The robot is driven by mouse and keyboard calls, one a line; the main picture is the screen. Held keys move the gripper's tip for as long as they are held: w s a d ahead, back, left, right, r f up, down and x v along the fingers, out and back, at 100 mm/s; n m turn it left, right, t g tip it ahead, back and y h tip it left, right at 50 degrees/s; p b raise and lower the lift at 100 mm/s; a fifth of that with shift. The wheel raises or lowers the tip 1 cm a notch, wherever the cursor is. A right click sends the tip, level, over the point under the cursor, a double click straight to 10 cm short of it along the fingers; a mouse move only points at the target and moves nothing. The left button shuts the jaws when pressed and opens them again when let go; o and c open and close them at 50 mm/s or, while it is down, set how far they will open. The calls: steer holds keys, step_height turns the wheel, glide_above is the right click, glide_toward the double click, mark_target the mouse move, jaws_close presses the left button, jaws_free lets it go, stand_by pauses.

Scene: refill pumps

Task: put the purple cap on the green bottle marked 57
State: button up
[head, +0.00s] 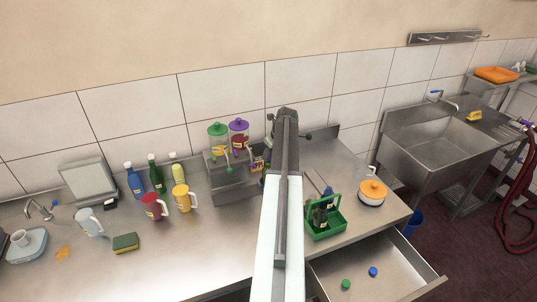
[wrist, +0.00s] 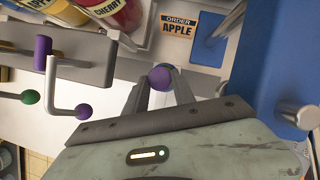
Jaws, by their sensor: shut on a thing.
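My gripper (wrist: 160,90) is shut on a small round purple thing, which looks like the purple cap (wrist: 161,77), held between the fingertips in the wrist view. In the head view my arm hides the fingertips and the cap. A dark green bottle (head: 155,173) stands upright on the counter at the back left, between a blue bottle and a yellow-green bottle (head: 178,170). Dark bottles (head: 320,216) stand in the green caddy to the right of my arm. I cannot read a 57 on any bottle.
Dispensers with green (head: 218,130) and purple (head: 238,125) lids stand behind; purple (wrist: 83,111) and green-tipped levers jut out beside my gripper. An order card (wrist: 178,26) reads APPLE. The caddy (head: 339,229) and an open drawer (head: 415,280) with loose green and blue caps are at right.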

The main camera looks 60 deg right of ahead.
steer(key=shift+f+b, duration=0.55)
steer(key=shift+f, duration=0.05)
steer(key=shift+f+b, duration=0.55)
stand_by(0.7)
steer(key=o, duration=1.1)
steer(key=shift+c, duration=0.2)
step_height(320, 180, up, 7)
steer(key=p, duration=0.7)
steer(key=shift+r, duration=0.2)
steer(key=shift+f, duration=0.1)
